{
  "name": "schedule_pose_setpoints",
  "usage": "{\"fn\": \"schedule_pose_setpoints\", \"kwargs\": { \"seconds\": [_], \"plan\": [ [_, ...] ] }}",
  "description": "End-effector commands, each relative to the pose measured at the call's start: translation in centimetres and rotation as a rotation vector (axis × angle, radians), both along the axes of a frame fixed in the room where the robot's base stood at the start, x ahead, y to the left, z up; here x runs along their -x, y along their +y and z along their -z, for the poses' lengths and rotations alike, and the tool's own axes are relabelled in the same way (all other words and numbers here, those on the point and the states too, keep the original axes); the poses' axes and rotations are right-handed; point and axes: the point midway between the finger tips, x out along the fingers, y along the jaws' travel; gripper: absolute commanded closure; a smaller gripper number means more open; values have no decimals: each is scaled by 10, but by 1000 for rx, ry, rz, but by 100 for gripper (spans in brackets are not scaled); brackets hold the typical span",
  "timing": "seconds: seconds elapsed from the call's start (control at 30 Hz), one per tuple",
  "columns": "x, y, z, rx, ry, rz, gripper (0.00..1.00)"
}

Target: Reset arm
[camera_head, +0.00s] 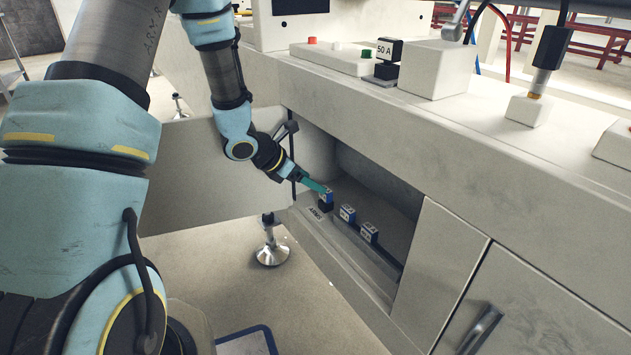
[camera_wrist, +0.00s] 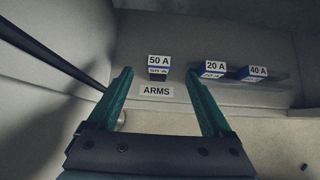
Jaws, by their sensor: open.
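My arm reaches into an open recess in the cream cabinet, and my gripper (camera_head: 315,186) is at the left end of a row of fuse-like blocks. In the wrist view the green fingers of my gripper (camera_wrist: 160,88) are spread wide with nothing between the tips. A block labelled 50 A (camera_wrist: 159,66) stands beyond the fingertips, behind the ARMS label (camera_wrist: 157,91). Blocks labelled 20 A (camera_wrist: 214,68) and 40 A (camera_wrist: 257,72) stand to its right. In the head view the finger partly covers the leftmost block.
Another 50 A block (camera_head: 389,49) stands on the counter beside a white panel (camera_head: 335,57) with red and green buttons. The recess has a front ledge and a side wall close to my arm. A closed cabinet door (camera_head: 540,300) is at the right.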

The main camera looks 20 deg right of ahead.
Motion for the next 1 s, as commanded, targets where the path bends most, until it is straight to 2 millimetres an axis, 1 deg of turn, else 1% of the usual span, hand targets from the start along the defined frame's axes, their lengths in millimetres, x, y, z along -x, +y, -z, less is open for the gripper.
{"fn": "schedule_pose_setpoints", "kwargs": {
  "seconds": [0.47,0.6,0.67,0.77,0.87,0.9,0.97,1.0],
  "plan": [
    [0,1,-1,-1,-1,3,16],
    [6,10,-10,-22,-33,69,16],
    [12,20,-19,-45,-63,136,16],
    [27,46,-36,-106,-140,301,16],
    [43,80,-54,-183,-234,495,16],
    [50,94,-60,-216,-271,573,16],
    [58,117,-68,-268,-326,687,16],
    [63,132,-73,-303,-363,765,16]
  ]
}}
